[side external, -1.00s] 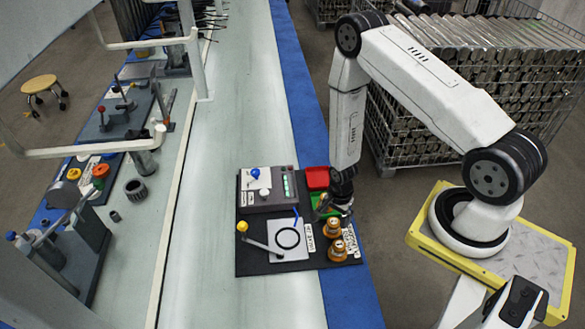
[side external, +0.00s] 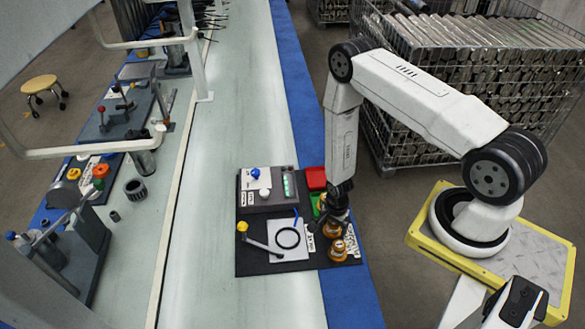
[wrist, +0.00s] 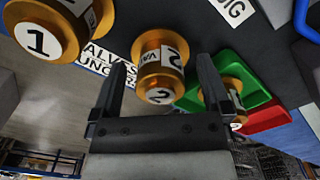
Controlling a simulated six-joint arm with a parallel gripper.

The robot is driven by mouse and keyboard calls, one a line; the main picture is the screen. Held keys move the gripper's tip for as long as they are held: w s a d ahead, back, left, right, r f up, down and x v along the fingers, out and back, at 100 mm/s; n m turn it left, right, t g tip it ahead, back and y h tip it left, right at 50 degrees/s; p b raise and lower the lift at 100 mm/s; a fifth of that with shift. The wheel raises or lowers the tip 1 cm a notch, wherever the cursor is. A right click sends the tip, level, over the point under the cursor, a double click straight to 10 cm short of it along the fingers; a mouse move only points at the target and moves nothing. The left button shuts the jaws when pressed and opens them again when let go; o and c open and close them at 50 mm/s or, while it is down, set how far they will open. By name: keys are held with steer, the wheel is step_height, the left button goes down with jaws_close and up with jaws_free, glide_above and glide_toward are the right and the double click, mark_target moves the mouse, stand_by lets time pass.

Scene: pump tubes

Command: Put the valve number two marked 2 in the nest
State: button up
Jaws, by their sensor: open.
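Valve number two (wrist: 160,70) is an upright brass-coloured valve with a white "2" on its end and a "2" label on its side. In the side view it (side external: 332,230) stands on the dark board, partly hidden by my gripper (side external: 335,214). In the wrist view my gripper (wrist: 157,68) is open, with valve two showing between its fingers; I cannot tell whether they touch it. A white plate with a black ring (side external: 288,238), apparently the nest, is left of the valves and looks empty.
Valve one (wrist: 38,40) stands close beside valve two, and shows nearer the camera in the side view (side external: 338,251). Another brass valve (wrist: 228,95) is at the green tray (wrist: 257,88). A red tray (side external: 316,178) is behind. A lever with a yellow knob (side external: 242,226) is by the plate.

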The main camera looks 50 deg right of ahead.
steer(key=shift+f, duration=0.45)
jaws_close()
stand_by(0.3)
